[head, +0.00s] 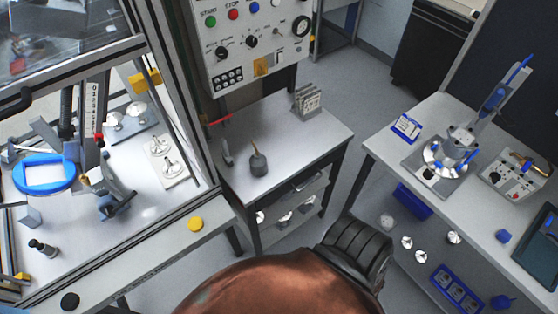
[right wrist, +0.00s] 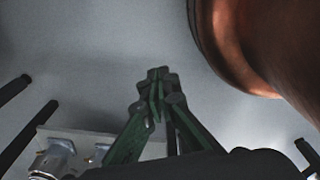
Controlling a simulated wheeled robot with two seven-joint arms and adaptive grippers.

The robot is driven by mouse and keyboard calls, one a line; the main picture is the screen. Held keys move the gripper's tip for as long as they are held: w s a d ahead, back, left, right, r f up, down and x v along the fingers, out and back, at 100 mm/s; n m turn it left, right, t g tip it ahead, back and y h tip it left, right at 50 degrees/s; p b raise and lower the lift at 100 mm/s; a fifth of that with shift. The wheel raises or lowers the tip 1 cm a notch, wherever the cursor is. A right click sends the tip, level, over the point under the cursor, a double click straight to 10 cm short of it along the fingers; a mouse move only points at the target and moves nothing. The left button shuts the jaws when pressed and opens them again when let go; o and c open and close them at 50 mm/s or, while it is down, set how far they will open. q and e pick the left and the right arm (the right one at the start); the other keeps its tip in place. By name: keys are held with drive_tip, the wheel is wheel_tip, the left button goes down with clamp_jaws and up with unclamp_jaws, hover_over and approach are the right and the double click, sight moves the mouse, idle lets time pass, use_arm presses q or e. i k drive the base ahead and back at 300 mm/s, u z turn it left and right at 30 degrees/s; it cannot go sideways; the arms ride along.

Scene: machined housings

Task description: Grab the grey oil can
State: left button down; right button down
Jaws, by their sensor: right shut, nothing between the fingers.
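The grey oil can (head: 258,163) stands upright on the small grey table (head: 300,135) in the middle of the head view. It has a dark body and a thin brownish spout pointing up. Neither gripper shows in the head view. My right gripper (right wrist: 160,80) shows in the right wrist view, with its green fingers closed together and empty. The oil can is not in the right wrist view, so the gripper is apart from it.
A control panel (head: 255,40) rises behind the table. A rack of grey plates (head: 308,100) and a red-handled tool (head: 222,135) share the table. A framed machine enclosure (head: 180,100) stands left; a workbench (head: 395,150) with a fixture stands right. Free tabletop lies right of the can.

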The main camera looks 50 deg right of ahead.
sight(258, 163)
drive_tip(key=z, duration=1.55)
drive_tip(key=i, duration=0.15)
drive_tip(key=u, duration=0.05)
